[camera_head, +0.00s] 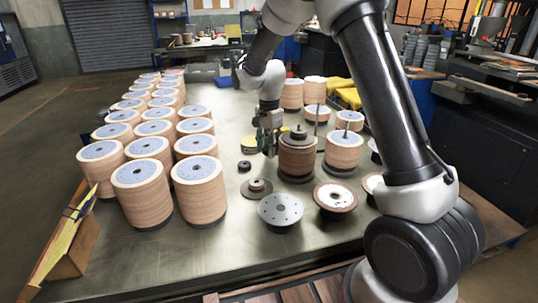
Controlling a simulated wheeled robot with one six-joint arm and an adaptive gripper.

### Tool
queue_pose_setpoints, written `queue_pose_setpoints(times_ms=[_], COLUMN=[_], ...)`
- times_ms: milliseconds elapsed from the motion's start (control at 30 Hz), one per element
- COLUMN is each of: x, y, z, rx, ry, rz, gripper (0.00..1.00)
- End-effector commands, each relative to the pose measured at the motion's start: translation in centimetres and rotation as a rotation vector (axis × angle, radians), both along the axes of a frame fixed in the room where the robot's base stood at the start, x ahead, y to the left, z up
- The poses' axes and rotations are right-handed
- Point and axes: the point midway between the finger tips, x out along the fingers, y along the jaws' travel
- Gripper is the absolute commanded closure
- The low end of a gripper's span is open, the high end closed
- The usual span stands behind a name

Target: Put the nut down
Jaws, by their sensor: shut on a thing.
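My gripper (268,145) is in the middle of the table, pointing down, with its fingers close together. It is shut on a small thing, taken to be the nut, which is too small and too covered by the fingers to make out. The gripper is just left of a stack of brown flap discs (297,160) with a dark stepped flange (296,134) on top. A small dark ring-shaped part (244,166) lies on the table in front of the gripper. A dark round flange (257,188) lies nearer the camera.
Rows of tall disc stacks (143,190) fill the table's left side. A grey perforated disc (281,210) and a flap disc with a pale centre (335,197) are at the front. More stacks (343,150), some with rods, stand right. Bare metal table (235,235) shows at the front.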

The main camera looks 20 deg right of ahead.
Motion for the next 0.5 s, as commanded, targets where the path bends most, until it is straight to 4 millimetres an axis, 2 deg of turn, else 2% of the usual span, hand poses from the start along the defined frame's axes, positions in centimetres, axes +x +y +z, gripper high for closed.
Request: queue_pose_setpoints(times_ms=[100,200,500], x=[-0.1,-0.1,0.0], y=[0.0,0.0,0.0], z=[-1.9,-3.1,-3.3], rx=[-0.001,0.000,-0.001], ry=[0.005,0.003,0.002], rz=[0.000,0.000,0.000], gripper=[0.80,0.80,0.80])
